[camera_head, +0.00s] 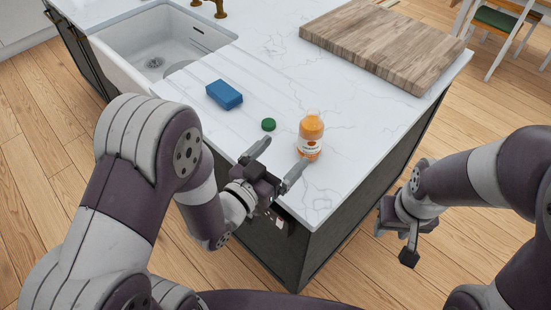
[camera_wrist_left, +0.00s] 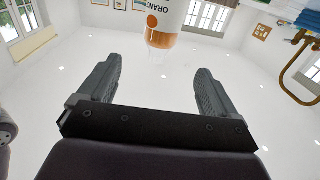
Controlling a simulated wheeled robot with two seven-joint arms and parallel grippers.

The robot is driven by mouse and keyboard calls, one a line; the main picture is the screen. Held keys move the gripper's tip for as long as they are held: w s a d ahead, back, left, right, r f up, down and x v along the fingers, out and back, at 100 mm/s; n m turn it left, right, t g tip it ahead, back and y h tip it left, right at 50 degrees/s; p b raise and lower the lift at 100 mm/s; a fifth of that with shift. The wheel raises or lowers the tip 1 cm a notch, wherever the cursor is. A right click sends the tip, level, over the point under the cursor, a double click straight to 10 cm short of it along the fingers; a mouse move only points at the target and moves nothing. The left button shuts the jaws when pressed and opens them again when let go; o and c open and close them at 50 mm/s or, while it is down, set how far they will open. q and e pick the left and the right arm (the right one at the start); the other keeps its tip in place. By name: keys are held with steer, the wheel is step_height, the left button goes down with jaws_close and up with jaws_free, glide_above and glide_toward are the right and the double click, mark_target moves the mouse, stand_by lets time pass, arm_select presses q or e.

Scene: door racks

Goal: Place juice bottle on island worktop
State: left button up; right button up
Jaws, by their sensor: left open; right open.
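The juice bottle (camera_head: 311,136), orange with a pale label, stands upright on the white island worktop (camera_head: 345,170) near its front corner. My left gripper (camera_head: 277,158) is at the front edge of the worktop, just short of the bottle, with its fingers spread and nothing between them. In the left wrist view the bottle (camera_wrist_left: 165,22) appears beyond the two open fingertips, apart from them. My right gripper (camera_head: 397,243) hangs beside the island on the right, over the floor, open and away from the bottle.
A green cap (camera_head: 268,125) and a blue sponge (camera_head: 224,95) lie left of the bottle. A wooden board (camera_head: 385,40) is at the back right, and a white sink (camera_head: 160,45) at the back left. Clear worktop lies between bottle and board.

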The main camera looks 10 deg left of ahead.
arm_select(q)
steer(key=w+a+f+g+y, duration=0.1)
steer(key=a+y, duration=0.1)
steer(key=w+a+f+n+g+y, duration=0.1)
steer(key=a+f+g+y, duration=0.1)
steer(key=shift+w, duration=0.2)
steer(key=s+a+f+n+g+y, duration=0.1)
steer(key=s+a+n+g+y, duration=0.1)
steer(key=s+a+g, duration=0.2)
steer(key=s+a+f+n+g+y, duration=0.1)
steer(key=s+a+n+g+y, duration=0.1)
steer(key=s+g, duration=0.5)
steer(key=shift+s+a+n+y, duration=0.4)
steer(key=shift+s+a+y, duration=0.1)
steer(key=shift+s+a, duration=0.7)
